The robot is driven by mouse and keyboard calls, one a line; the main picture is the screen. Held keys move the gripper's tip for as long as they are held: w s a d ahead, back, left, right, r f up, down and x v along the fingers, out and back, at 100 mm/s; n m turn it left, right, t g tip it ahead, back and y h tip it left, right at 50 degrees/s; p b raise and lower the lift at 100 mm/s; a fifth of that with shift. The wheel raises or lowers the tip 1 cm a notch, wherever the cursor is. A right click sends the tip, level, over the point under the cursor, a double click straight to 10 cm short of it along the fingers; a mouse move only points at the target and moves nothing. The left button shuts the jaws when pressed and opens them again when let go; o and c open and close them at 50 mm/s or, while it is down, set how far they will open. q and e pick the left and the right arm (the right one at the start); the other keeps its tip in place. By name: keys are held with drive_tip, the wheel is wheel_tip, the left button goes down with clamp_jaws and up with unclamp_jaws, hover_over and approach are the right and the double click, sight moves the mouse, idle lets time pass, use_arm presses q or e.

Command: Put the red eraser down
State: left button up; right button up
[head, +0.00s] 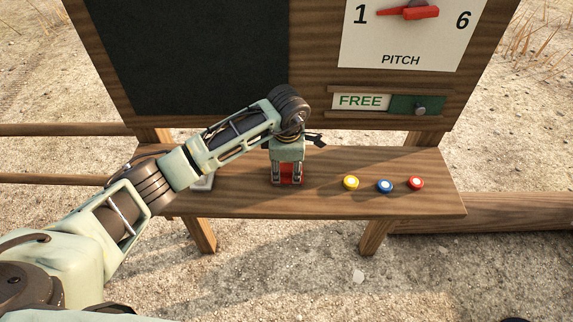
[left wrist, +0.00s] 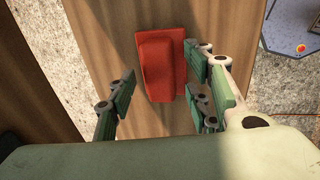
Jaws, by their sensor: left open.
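The red eraser (left wrist: 160,65) lies on the wooden shelf (head: 330,200) below the board. In the head view the eraser (head: 288,174) shows between the fingers of my left gripper (head: 287,181), which points down over it. My right gripper is in neither view.
Yellow (head: 350,183), blue (head: 385,186) and red (head: 416,183) round pieces lie on the shelf to the right. A pale object (head: 203,182) is partly hidden behind my left arm. The dark board (head: 190,55) rises behind, with a PITCH dial (head: 400,40) and FREE sign (head: 361,101).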

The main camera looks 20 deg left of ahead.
sight(287, 182)
use_arm(q)
wheel_tip(287, 182, up, 12)
drive_tip(key=s+b, duration=0.2)
drive_tip(key=b, duration=0.1)
drive_tip(key=shift+d, duration=0.4)
drive_tip(key=shift+s, duration=0.1)
idle(0.8)
